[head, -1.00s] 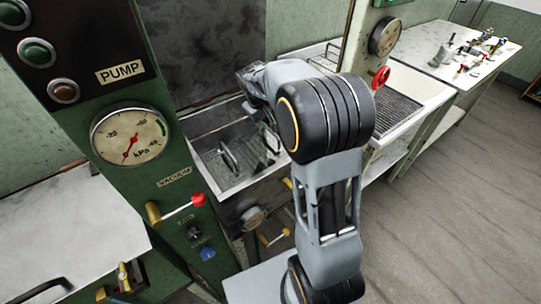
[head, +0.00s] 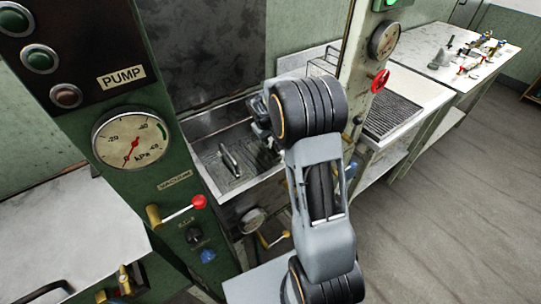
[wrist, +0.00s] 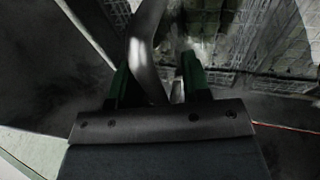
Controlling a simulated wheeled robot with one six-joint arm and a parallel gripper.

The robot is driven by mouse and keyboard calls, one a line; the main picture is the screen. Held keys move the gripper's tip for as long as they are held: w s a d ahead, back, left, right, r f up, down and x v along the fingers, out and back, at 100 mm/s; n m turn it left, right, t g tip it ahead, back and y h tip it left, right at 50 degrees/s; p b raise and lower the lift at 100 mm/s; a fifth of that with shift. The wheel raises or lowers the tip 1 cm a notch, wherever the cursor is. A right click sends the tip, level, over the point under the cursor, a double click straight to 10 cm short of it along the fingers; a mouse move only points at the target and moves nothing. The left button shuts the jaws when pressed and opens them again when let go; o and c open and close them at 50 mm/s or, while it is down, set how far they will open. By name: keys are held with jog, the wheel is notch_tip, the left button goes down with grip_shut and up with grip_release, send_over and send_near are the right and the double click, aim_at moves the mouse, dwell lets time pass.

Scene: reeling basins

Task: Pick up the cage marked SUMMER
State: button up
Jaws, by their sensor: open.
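A wire-mesh cage (wrist: 235,40) fills the upper part of the wrist view, with mesh also at the upper left. A grey curved bar (wrist: 146,45), which looks like a cage handle, runs down between the two green fingers of my gripper (wrist: 152,78). The fingers are apart, and I cannot tell whether either touches the bar. In the head view an upright handle (head: 229,160) stands inside the metal basin (head: 207,128). No SUMMER marking is readable.
The green pump panel (head: 140,210) with a gauge and red-knobbed lever stands left of the basin. Beyond are a ribbed drainer (head: 395,112) and a cluttered table. The right floor is clear.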

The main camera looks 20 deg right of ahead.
grip_shut()
dwell(0.4)
dwell(1.0)
